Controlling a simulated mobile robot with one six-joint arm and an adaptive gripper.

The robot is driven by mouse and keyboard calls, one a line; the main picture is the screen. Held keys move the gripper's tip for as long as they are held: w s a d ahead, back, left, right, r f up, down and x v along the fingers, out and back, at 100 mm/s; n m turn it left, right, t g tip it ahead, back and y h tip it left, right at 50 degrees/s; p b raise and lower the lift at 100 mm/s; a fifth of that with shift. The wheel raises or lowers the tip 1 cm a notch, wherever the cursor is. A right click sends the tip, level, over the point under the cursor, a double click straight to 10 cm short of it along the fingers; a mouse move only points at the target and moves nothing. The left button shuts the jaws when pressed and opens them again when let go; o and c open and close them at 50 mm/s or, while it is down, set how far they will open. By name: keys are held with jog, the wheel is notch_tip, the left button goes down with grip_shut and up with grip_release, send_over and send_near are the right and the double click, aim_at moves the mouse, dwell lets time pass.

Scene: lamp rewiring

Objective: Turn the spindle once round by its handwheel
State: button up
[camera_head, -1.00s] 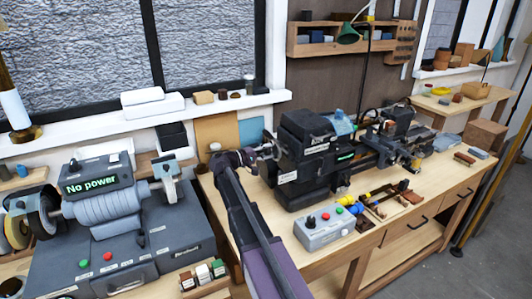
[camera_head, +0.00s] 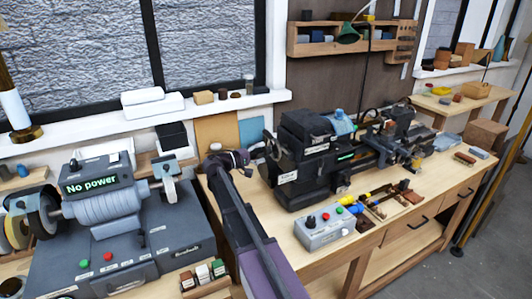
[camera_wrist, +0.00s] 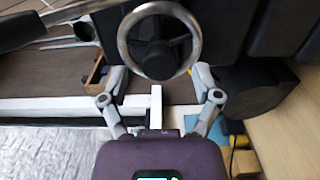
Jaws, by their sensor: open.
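The handwheel (camera_wrist: 157,60), a bright metal ring with a dark hub, fills the top middle of the wrist view. In the head view the small wheel (camera_head: 270,147) sits at the left end of the dark lathe (camera_head: 305,160), on the spindle's end; the spindle itself is hidden. My gripper (camera_wrist: 159,74) is open and empty, its fingertips spread apart at the lower left and lower right of the wheel's rim. I cannot tell whether they touch it. In the head view my gripper (camera_head: 241,158) is just left of the wheel, small and partly hidden by its own body.
A grinder (camera_head: 105,205) marked "No power" stands on the left bench. A grey control box (camera_head: 324,231) with coloured buttons sits in front of the lathe. The white window sill (camera_head: 100,128) runs behind. Bare bench top (camera_head: 285,215) lies left of the control box.

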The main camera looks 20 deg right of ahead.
jog(key=a, duration=0.5)
jog(key=shift+s, duration=0.1)
jog(key=shift+s, duration=0.1)
dwell(0.5)
